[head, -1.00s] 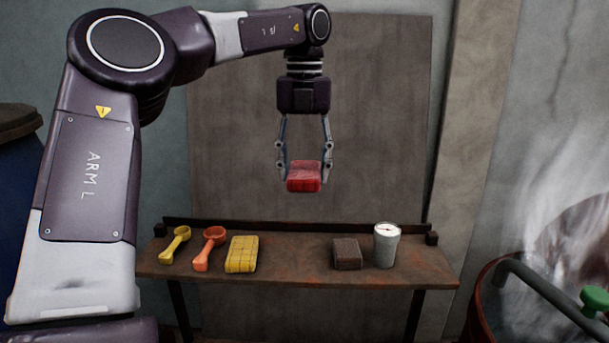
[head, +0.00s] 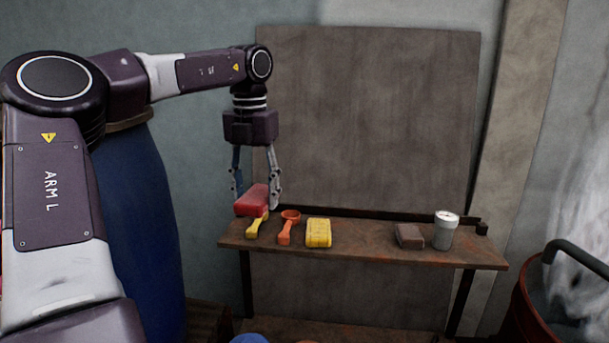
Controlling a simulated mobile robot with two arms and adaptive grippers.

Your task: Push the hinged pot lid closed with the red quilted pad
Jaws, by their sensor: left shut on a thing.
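My left gripper (head: 256,196) is shut on the red quilted pad (head: 250,200). It holds the pad at the left end of the shelf, in front of or above the yellow scoop, whose upper part it hides. The red-rimmed pot (head: 520,312) is cut off at the lower right edge, with a curved grey bar (head: 578,254) over it and steam rising. The lid cannot be made out here. The pad is far to the left of the pot. My right gripper is not in view.
The shelf (head: 370,258) holds the yellow scoop (head: 252,229), an orange scoop (head: 288,229), a yellow quilted pad (head: 318,234), a brown block (head: 409,236) and a grey cup with a dial (head: 446,230). A blue barrel (head: 150,220) stands left. The shelf's middle is clear.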

